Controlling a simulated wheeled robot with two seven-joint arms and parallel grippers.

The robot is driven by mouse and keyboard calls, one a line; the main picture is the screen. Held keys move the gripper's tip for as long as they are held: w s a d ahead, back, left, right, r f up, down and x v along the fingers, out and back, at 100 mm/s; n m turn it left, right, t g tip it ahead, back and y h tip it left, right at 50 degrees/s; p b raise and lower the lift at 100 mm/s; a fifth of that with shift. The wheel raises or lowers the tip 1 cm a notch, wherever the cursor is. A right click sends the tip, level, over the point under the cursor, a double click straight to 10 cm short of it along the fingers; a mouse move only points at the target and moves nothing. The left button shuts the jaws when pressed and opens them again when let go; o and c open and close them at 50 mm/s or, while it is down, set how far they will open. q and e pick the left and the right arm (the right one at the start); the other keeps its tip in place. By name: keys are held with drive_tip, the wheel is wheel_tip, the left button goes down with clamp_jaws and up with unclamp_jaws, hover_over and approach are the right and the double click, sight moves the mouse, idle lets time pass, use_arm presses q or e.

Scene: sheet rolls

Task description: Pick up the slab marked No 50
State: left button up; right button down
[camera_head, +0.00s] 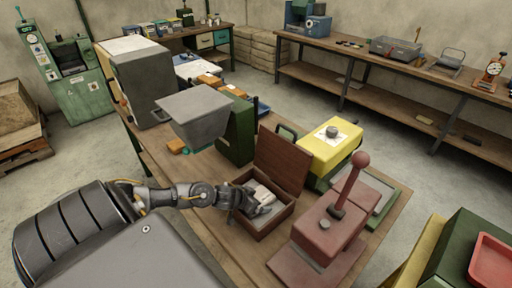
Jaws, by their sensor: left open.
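My left arm comes in from the left and its gripper (258,207) is over and partly inside an open wooden box (264,226) on the workbench. The gripper is open. A pale item (262,193) shows in the box next to the fingers. I cannot tell whether it is the slab marked No 50, since no marking can be read at this size. Whether the fingers touch it is hidden. My right gripper is not in view.
The box's raised lid (284,160) stands behind it. A red lever press (329,228) is close at right, with a yellow-topped machine (332,143) beyond. A grey hopper (197,115) and green machine (236,131) stand behind. The bench (231,254) is bare in front.

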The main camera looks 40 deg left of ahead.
use_arm(q)
drive_tip(key=shift+w, duration=0.1)
drive_tip(key=c, duration=1.4)
wheel_tip(320, 180, up, 10)
